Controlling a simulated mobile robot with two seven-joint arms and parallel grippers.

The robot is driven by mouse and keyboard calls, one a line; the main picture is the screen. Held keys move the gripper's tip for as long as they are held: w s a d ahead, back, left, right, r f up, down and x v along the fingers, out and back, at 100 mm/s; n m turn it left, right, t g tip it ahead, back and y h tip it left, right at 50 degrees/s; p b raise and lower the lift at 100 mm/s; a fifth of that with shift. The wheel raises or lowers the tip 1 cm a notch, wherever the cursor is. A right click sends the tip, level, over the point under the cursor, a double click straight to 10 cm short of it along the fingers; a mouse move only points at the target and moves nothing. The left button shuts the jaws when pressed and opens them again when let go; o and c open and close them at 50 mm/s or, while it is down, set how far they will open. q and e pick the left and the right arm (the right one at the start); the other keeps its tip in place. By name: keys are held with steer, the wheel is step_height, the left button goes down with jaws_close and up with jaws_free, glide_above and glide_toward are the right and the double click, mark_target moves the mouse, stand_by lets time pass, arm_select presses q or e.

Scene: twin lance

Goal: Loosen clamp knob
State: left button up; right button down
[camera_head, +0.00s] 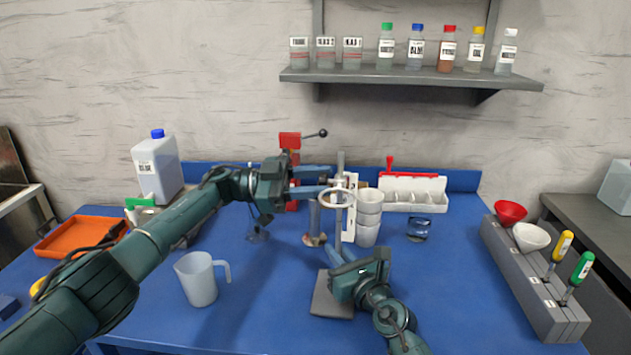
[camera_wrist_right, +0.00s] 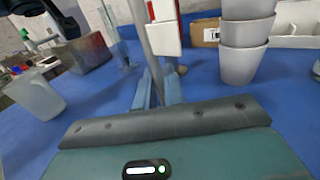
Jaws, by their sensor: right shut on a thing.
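A lab stand has an upright metal rod (camera_head: 338,222) rising from a grey base plate (camera_head: 332,302). A ring (camera_head: 337,205) and a clamp (camera_head: 340,182) sit high on the rod. My left gripper (camera_head: 326,181) is at clamp height, its two blue fingers apart, tips close to the clamp. The clamp's knob is too small to make out, and I cannot tell whether the fingers touch it. My right gripper (camera_head: 333,257) is shut on the rod low down, above the base. In the right wrist view the rod (camera_wrist_right: 145,35) runs down between its fingers (camera_wrist_right: 156,88).
Stacked white cups (camera_head: 369,218) stand just right of the rod. A white jug (camera_head: 198,279) is at front left. A grey rack (camera_head: 530,275) with funnels is at right. The blue table is clear at front right.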

arm_select(q)
steer(key=shift+o, duration=1.1)
steer(key=a+n+t+y, duration=0.1)
steer(key=a+n, duration=1.1)
steer(key=shift+s+r+n, duration=0.15)
steer(key=shift+s+n, duration=0.15)
steer(key=shift+n, duration=0.1)
arm_select(e)
steer(key=c, duration=1.4)
jaws_free()
